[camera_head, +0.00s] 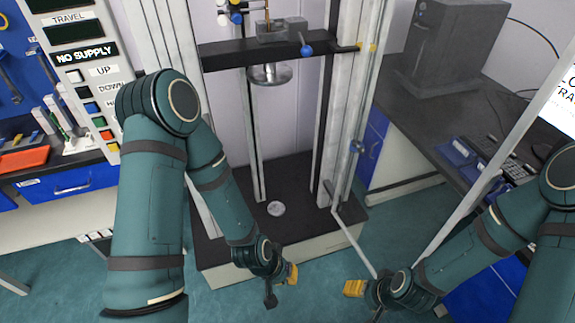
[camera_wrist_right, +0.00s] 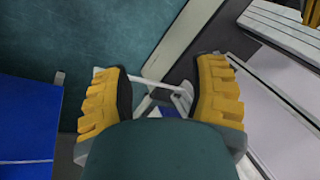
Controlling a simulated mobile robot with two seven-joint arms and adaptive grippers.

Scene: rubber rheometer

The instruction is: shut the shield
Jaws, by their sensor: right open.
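The shield (camera_head: 495,160) is a clear panel in a pale frame. It stands swung open from the right side of the test machine, its long edge running from lower middle to upper right in the head view. My right gripper (camera_head: 397,299) is open near the shield's lower front corner. In the right wrist view, a pale frame bar or handle (camera_wrist_right: 150,82) shows between the spread yellow fingers of my right gripper (camera_wrist_right: 160,98); contact cannot be told. My left gripper (camera_head: 282,283) hangs in front of the machine base, apart from the shield; its opening is unclear.
The machine base (camera_head: 230,250) carries a small round plate (camera_head: 276,208). A dark crossbar (camera_head: 265,50) spans the columns above. A control panel (camera_head: 85,75) stands at left. A dark bench (camera_head: 450,120) with a computer case (camera_head: 455,40) and keyboard lies behind the shield at right.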

